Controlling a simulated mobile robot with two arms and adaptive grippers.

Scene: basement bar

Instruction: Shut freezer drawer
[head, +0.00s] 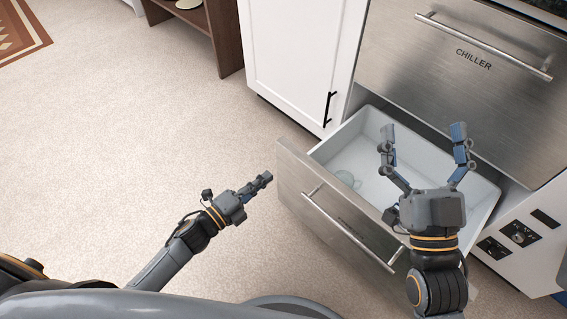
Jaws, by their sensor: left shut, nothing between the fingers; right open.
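The freezer drawer (305,195) is pulled out below the steel chiller drawer (465,80). Its front is brushed steel with a bar handle (347,228), and its inside is white. My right gripper (423,135) is open and empty, over the right part of the open drawer in this view. It hides part of the drawer's inside and front. My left gripper (264,180) is shut and empty, just left of the drawer front, with a small visible gap.
A white cabinet door (297,55) with a black handle stands left of the drawer. A white panel with dials (520,234) is at the right. A brown wooden shelf (226,35) stands at the back.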

